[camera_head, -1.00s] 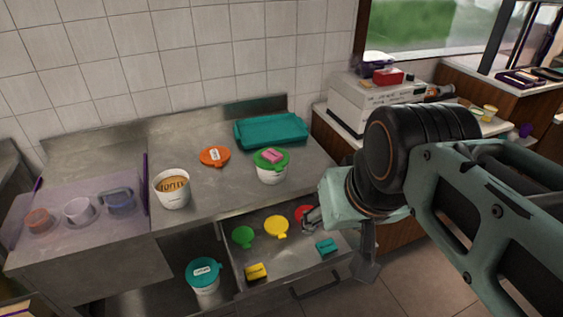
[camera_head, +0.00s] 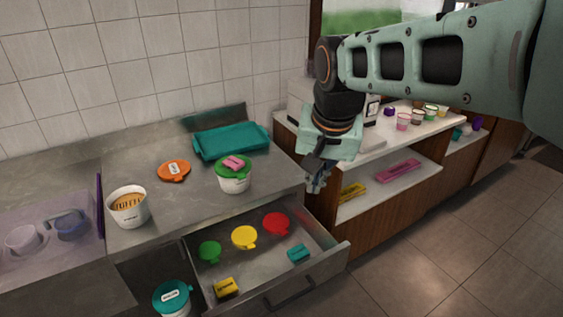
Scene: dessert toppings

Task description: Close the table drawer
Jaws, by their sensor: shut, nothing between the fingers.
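The table drawer (camera_head: 322,262) is pulled out from under the steel table (camera_head: 150,235). Its dark handle (camera_head: 288,297) is on the front panel. Inside lie a green lid (camera_head: 209,251), a yellow lid (camera_head: 244,237), a red lid (camera_head: 276,223), a yellow block (camera_head: 226,288) and a teal block (camera_head: 299,254). My gripper (camera_head: 316,186) is shut and empty. It hangs pointing down near the table's right edge, above and behind the drawer's right side, apart from the handle.
On the table stand a white tub (camera_head: 127,207), a green-lidded tub (camera_head: 234,180), an orange lid (camera_head: 173,171) and a teal tray (camera_head: 230,141). A teal-lidded tub (camera_head: 172,298) is below. A wooden shelf unit (camera_head: 385,210) stands right. The floor (camera_head: 440,255) in front is clear.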

